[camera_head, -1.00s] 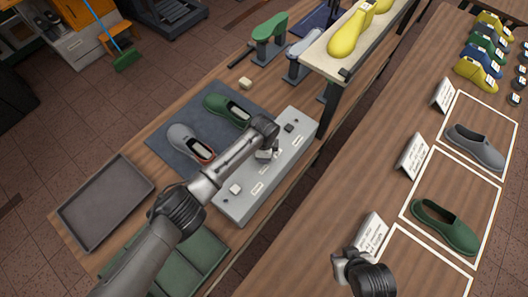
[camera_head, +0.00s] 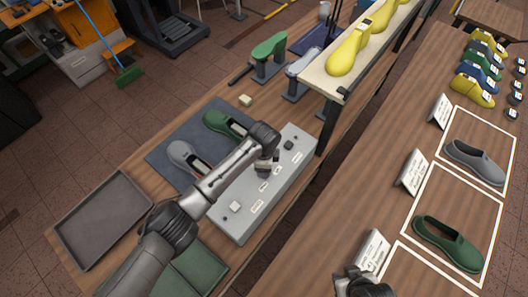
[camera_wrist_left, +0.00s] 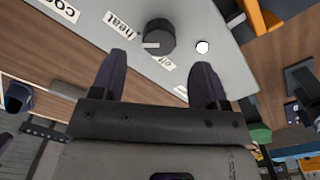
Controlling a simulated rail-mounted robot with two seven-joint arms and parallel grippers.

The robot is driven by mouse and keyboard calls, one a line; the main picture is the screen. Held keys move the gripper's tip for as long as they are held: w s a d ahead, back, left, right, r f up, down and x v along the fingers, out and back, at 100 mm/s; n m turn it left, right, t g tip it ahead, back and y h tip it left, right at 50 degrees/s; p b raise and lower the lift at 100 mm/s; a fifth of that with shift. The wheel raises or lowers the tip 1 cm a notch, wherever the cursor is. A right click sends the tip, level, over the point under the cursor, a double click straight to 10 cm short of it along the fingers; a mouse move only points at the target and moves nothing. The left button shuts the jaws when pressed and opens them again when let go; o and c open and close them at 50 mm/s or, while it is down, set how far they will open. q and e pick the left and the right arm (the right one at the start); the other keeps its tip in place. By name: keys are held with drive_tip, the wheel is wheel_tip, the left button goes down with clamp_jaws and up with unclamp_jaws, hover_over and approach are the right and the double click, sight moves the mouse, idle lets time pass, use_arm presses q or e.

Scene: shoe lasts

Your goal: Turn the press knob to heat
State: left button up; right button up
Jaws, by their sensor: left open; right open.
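The press panel (camera_head: 236,222) is a long grey box on the wooden bench. In the left wrist view its dark round knob (camera_wrist_left: 160,36) has a pale pointer mark facing left, near the labels "heat" (camera_wrist_left: 122,24) and "off" (camera_wrist_left: 162,62); I cannot tell exactly which it points at. My left gripper (camera_wrist_left: 160,80) is open and empty, its two dark fingers apart and just short of the knob in that view. In the head view my left gripper (camera_head: 266,166) is over the panel and hides part of it.
A grey mat (camera_head: 160,156) with a green shoe (camera_head: 218,122) and a grey shoe (camera_head: 182,155) lies beside the panel. An empty tray (camera_head: 100,212) is at left. A raised shelf (camera_head: 318,78) with yellow lasts stands behind. Displayed shoes and cards are on the right table.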

use_arm(q)
wheel_tip(320, 180, up, 9)
drive_tip(key=shift+b, duration=0.35)
drive_tip(key=shift+f, duration=0.15)
idle(0.4)
